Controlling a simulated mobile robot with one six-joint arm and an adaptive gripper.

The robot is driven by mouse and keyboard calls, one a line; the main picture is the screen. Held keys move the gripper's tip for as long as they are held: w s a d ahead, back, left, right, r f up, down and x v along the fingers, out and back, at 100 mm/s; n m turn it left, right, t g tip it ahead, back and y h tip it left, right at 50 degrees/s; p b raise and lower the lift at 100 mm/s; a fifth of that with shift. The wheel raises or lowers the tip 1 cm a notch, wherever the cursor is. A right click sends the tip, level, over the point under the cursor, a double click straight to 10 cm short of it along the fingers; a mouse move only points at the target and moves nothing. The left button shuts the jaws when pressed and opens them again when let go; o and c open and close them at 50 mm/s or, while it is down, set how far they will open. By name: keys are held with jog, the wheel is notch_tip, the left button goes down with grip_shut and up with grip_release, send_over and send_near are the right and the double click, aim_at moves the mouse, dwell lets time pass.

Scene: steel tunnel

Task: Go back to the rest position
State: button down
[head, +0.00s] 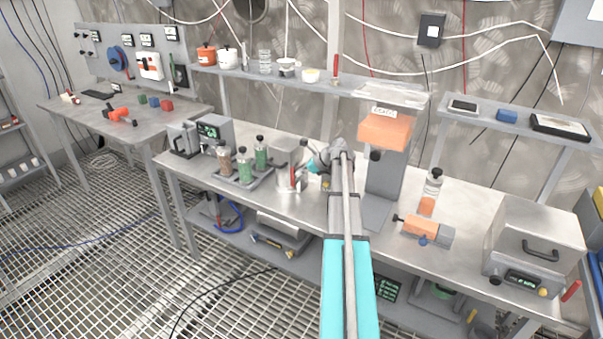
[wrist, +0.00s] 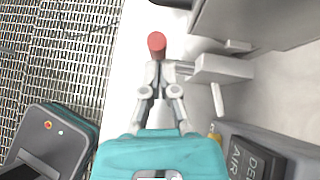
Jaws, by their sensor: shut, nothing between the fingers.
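My gripper (head: 303,167) is at the end of my arm over the middle of the long steel bench (head: 395,228), mostly hidden by my wrist in the head view. In the wrist view my gripper (wrist: 158,68) shows its two grey fingers drawn together, with nothing between them. A red round end (wrist: 157,43) shows just beyond the fingertips; I cannot tell whether they touch it. In the head view a red-handled item (head: 293,175) stands by a small metal holder close to my gripper.
A tray of capped jars (head: 246,177) stands left of my gripper. An orange tool (head: 421,227) and a steel box unit (head: 535,243) are further right. A shelf (head: 290,78) runs behind.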

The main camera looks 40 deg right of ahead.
jog(key=shift+s+a, duration=0.1)
dwell(0.4)
jog(key=s+a+f+n+g+p, duration=0.1)
jog(key=s+a+n+g, duration=0.15)
jog(key=a+n, duration=0.9)
jog(key=s+a+f+n+g+p, duration=0.1)
jog(key=a+f+n+g, duration=0.2)
jog(key=a, duration=1.5)
jog(key=s+a+r+n+g+h+p, duration=0.1)
jog(key=s+a+n+h, duration=0.1)
jog(key=s+a+n, duration=0.4)
jog(key=s+a+n+g+h+p, duration=0.1)
jog(key=s+a+n+g+h, duration=0.1)
jog(key=s+a+n, duration=0.4)
jog(key=a+n, duration=0.3)
jog(key=a, duration=0.4)
jog(key=shift+s+a+r+n+h, duration=0.15)
jog(key=shift+s+r+n+h, duration=0.15)
jog(key=shift+r+n+h, duration=0.1)
jog(key=shift+g, duration=0.25)
